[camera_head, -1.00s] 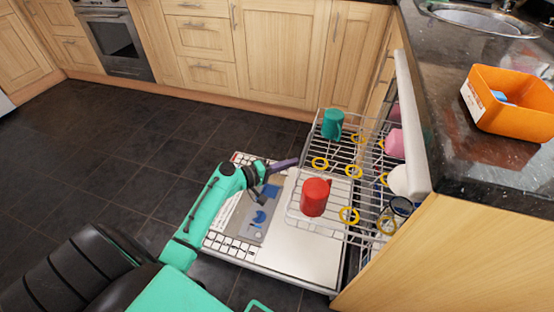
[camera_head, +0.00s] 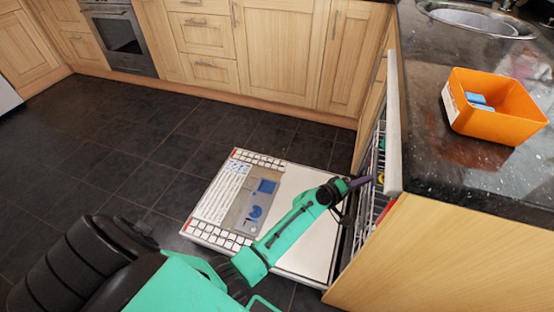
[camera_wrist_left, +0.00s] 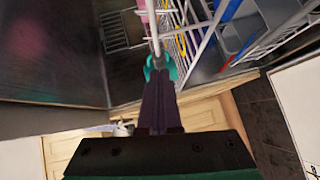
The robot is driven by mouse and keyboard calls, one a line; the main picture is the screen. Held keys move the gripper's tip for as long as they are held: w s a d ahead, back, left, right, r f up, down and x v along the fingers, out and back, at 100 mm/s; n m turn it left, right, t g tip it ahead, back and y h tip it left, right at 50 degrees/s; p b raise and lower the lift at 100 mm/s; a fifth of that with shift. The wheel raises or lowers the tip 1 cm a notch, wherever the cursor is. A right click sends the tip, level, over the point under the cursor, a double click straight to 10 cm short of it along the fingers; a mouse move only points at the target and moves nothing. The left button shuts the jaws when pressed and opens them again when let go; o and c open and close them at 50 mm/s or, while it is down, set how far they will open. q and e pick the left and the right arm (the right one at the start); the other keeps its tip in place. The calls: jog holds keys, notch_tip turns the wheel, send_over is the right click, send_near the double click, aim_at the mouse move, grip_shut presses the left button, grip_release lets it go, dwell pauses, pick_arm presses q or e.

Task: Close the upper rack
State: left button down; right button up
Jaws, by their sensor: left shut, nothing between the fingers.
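The upper rack (camera_head: 379,187) is a wire rack, now mostly inside the dishwasher under the counter; only a narrow strip of its front shows in the head view. In the left wrist view its wires (camera_wrist_left: 190,42) rise in front of the fingers, with a teal cup (camera_wrist_left: 166,66) just beyond the tips. My left gripper (camera_head: 372,179) is shut and empty, its tips at the rack's front; it also shows in the left wrist view (camera_wrist_left: 158,84). I cannot tell whether it touches the wires. My right gripper is not in view.
The open dishwasher door (camera_head: 312,240) lies low over the dark tiled floor, under my left arm. The granite counter (camera_head: 440,165) overhangs at the right and carries an orange box (camera_head: 490,125) with blue items. Floor to the left is clear.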

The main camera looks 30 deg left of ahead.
aim_at(375, 183)
pick_arm(q)
jog(key=shift+w+d, duration=0.25)
jog(key=shift+d, duration=0.6)
jog(key=shift+w+d, duration=0.2)
jog(key=shift+d, duration=0.65)
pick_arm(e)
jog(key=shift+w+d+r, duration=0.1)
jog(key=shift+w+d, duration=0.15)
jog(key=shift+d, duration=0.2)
